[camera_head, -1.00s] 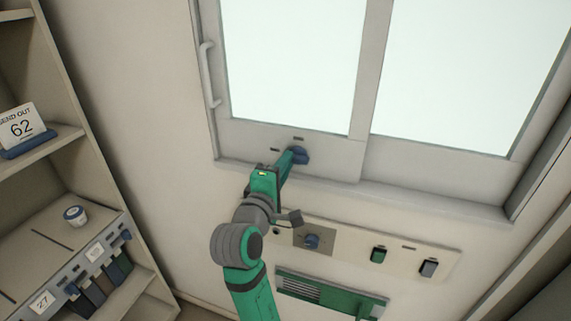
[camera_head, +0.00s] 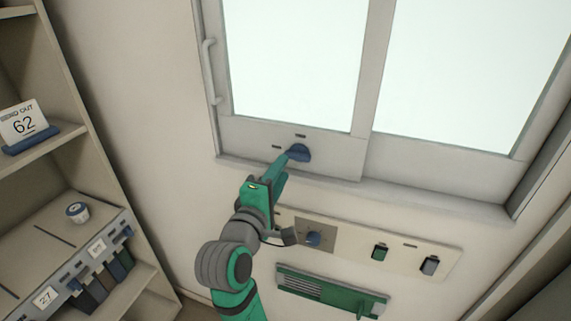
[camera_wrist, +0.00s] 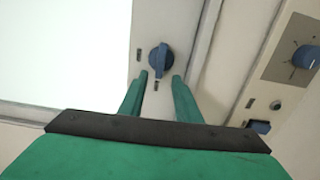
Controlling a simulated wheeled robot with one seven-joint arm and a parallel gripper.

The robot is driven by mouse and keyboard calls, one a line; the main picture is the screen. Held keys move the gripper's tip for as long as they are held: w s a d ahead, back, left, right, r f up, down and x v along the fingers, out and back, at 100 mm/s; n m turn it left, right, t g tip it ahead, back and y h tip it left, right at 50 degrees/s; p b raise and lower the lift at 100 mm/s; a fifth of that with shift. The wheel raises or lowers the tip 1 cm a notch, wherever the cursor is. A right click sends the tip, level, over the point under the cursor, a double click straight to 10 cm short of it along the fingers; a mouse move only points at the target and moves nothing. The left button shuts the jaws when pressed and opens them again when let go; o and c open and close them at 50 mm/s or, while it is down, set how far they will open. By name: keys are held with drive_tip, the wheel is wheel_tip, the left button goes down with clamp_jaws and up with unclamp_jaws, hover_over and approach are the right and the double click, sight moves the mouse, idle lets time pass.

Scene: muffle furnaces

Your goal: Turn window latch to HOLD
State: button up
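The window latch (camera_head: 299,152) is a blue knob on the lower rail of the left sliding window pane. One small dark mark (camera_head: 300,135) is above it and another (camera_head: 276,148) is to its left; their lettering is too small to read. In the wrist view the latch (camera_wrist: 160,60) has a raised grip bar that looks roughly in line with my fingers. My gripper (camera_wrist: 160,77) is open, its two green fingertips apart on either side of the latch's near end, with gaps visible. In the head view my gripper (camera_head: 284,172) reaches up to the latch from below left.
A wall panel (camera_head: 400,250) below the window carries a blue dial (camera_head: 313,238) and two switches. A green vent (camera_head: 330,290) is below it. A white handle (camera_head: 209,70) is on the window's left edge. A shelf unit (camera_head: 60,170) stands at left.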

drive_tip(key=v, duration=0.6)
drive_tip(key=shift+f, duration=0.1)
idle(0.5)
drive_tip(key=s+f+m+g+y, duration=0.1)
drive_tip(key=s+f+m+y, duration=0.15)
drive_tip(key=s+f, duration=0.7)
drive_tip(key=s+f+m+y, duration=0.2)
drive_tip(key=f+y, duration=0.1)
drive_tip(key=f, duration=1.4)
drive_tip(key=s+d+f+m, duration=0.2)
drive_tip(key=s+m, duration=0.3)
drive_tip(key=s, duration=0.8)
drive_tip(key=s+d+f+m, duration=0.2)
drive_tip(key=s+f+m, duration=0.2)
drive_tip(key=s, duration=0.9)
drive_tip(key=shift+d+f+m+g, duration=0.25)
drive_tip(key=shift+d+m+g, duration=0.15)
drive_tip(key=shift+m, duration=0.15)
